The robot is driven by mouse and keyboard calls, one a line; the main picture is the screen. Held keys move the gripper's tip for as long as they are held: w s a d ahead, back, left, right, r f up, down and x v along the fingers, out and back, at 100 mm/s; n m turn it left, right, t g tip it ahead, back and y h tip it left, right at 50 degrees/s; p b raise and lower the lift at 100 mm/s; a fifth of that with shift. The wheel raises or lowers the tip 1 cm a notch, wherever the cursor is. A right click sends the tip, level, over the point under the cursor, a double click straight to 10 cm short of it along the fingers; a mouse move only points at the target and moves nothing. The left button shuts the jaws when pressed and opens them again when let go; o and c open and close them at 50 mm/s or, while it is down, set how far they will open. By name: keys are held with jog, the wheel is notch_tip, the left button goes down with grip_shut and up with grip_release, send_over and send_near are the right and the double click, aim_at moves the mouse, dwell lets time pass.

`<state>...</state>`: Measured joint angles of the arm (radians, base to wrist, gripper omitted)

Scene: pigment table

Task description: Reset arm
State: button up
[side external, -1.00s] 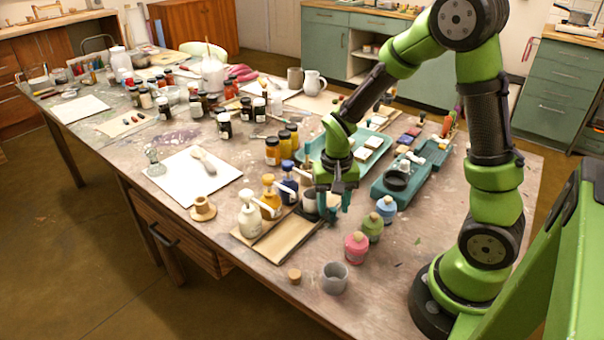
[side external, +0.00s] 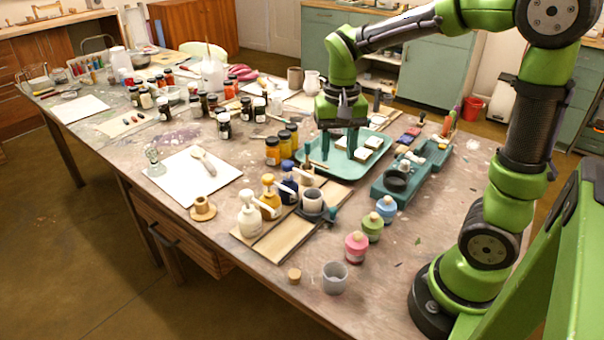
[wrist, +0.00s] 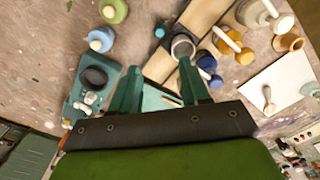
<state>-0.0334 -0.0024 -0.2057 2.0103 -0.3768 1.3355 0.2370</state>
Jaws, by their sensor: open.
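My gripper (side external: 338,153) is open and raised above the near part of the teal tray (side external: 372,163), with its fingers pointing down. In the wrist view its two teal fingers (wrist: 158,68) stand apart with nothing between them. A grey cup (side external: 312,201) stands upright on the wooden board (side external: 262,242), apart from the gripper. The cup (wrist: 182,47) also shows in the wrist view beyond the right fingertip.
White, yellow and blue pump bottles (side external: 250,215) stand along the board. Pink, green and blue jars (side external: 356,247) and a loose grey cup (side external: 335,278) are nearer the front. A teal holder (side external: 397,183) lies right of the tray. Air above the table's right side is clear.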

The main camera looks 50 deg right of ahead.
jog(key=shift+r, duration=0.9)
jog(key=s+a+r+n+t+y, duration=0.2)
jog(key=s+a+r+n+t, duration=0.1)
jog(key=s+a+n+t, duration=0.2)
jog(key=s+a+t, duration=0.2)
jog(key=s+a, duration=0.1)
jog(key=shift+a+r, duration=0.35)
jog(key=shift+a, duration=0.05)
